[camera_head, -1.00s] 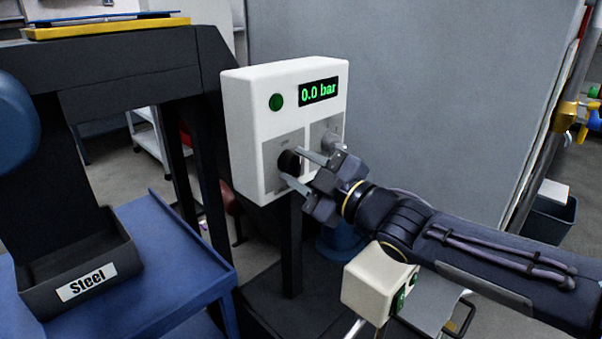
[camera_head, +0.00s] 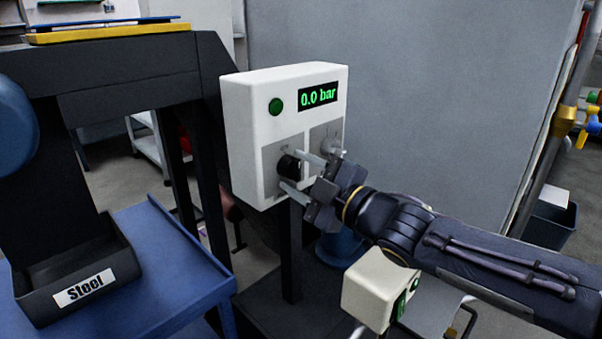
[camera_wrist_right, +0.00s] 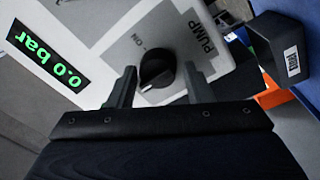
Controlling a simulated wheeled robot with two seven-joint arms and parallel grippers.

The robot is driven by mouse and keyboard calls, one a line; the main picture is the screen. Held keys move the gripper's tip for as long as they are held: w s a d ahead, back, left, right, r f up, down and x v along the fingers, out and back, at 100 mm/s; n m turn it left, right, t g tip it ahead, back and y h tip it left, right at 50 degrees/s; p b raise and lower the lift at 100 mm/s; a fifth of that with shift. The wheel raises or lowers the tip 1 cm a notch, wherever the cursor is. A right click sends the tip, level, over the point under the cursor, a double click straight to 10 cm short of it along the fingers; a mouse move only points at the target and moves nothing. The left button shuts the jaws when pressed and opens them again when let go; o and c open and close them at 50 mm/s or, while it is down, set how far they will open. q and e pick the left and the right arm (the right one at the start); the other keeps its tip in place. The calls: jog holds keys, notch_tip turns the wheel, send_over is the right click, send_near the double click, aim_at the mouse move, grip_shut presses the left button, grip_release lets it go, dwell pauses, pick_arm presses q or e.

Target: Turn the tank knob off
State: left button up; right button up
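A white control box (camera_head: 240,140) carries a green display reading 0.0 bar (camera_head: 318,95) and a round green lamp (camera_head: 276,106). A black knob (camera_head: 287,168) sits on its left grey plate; it also shows in the right wrist view (camera_wrist_right: 157,70), with "PUMP" and "ON" lettering beside it. A grey knob (camera_head: 331,146) is on the right plate, partly behind my gripper; its label is unreadable. My right gripper (camera_head: 288,170) is open, its fingers on either side of the black knob. The right wrist view (camera_wrist_right: 160,85) shows gaps between fingers and knob. My left gripper is out of view.
A dark bin labelled Steel (camera_head: 120,262) stands on a blue table (camera_head: 170,260) at left. A cream box with green buttons (camera_head: 375,285) stands below my right forearm. A grey panel (camera_head: 430,90) rises behind the control box.

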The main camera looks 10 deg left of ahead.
jog(key=shift+o, duration=1)
jog(key=shift+r, duration=0.1)
jog(key=shift+d, duration=0.25)
jog(key=p+v, duration=0.2)
jog(key=v, duration=0.5)
jog(key=shift+s, duration=0.25)
jog(key=shift+d, duration=0.1)
